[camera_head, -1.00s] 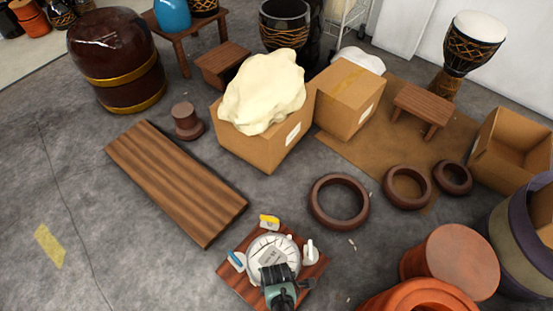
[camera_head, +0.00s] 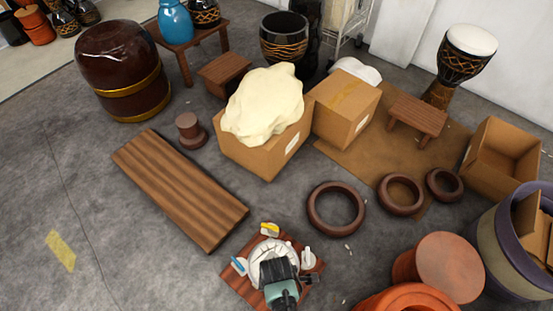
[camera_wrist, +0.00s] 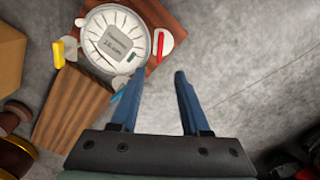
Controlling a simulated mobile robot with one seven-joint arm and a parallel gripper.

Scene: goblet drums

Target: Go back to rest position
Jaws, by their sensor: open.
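My gripper (camera_wrist: 158,85) is open and empty in the wrist view, its two blue fingers apart with bare floor between them. In the head view my gripper (camera_head: 280,268) is over a small wooden board (camera_head: 238,288) at the bottom middle and hides part of it. A round white dial-like object (camera_wrist: 115,40) with a grey label lies on that board, beyond the fingers in the wrist view. Around it are a yellow-marked piece (camera_head: 269,229), a blue-marked piece (camera_head: 239,265) and a white piece (camera_head: 308,257). A red-marked piece (camera_wrist: 160,43) shows in the wrist view.
A wooden plank (camera_head: 180,190) lies to the left. A cardboard box (camera_head: 265,155) with a cream lump stands behind. Dark rings (camera_head: 336,208) lie on the floor to the right. An orange-brown drum (camera_head: 450,267) stands at the lower right.

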